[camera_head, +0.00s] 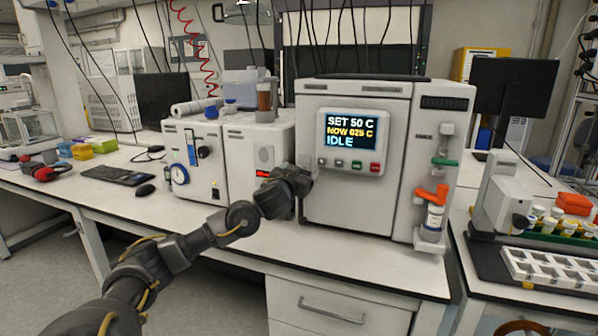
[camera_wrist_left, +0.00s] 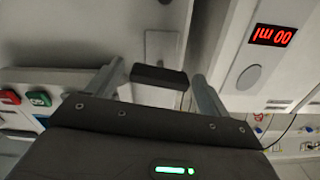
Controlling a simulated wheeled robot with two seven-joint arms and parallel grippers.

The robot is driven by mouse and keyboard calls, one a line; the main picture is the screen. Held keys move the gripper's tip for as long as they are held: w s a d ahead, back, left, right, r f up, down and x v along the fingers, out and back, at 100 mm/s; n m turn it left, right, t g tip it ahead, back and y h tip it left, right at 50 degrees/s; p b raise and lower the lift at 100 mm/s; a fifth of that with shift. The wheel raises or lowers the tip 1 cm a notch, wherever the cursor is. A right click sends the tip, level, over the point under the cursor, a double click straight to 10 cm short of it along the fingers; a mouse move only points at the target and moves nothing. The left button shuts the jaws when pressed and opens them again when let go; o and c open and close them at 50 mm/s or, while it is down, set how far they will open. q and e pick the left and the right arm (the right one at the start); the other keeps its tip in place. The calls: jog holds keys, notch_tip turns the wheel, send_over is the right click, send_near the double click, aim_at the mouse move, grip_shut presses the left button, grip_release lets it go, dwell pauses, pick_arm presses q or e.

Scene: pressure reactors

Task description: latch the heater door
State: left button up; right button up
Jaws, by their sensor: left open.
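The heater (camera_head: 356,105) is a white cabinet on the bench. Its screen (camera_head: 350,130) reads SET 50 C, NOW 025 C, IDLE. Its front door (camera_head: 345,205) looks closed in the head view. My left gripper (camera_head: 308,182) is at the door's left edge and hides that part of the heater. In the left wrist view my left gripper (camera_wrist_left: 157,84) is open, with a dark latch handle (camera_wrist_left: 158,76) between its fingers. The handle sits in front of a pale metal plate (camera_wrist_left: 163,46). I cannot tell whether either finger touches it. My right gripper is not in view.
A white unit (camera_head: 255,150) with a red display stands close to the heater's left side. The bench front (camera_head: 250,235) below my left arm is clear.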

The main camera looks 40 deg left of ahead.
pick_arm(q)
jog(key=shift+w, duration=0.2)
jog(key=c, duration=1)
jog(key=shift+a, duration=0.1)
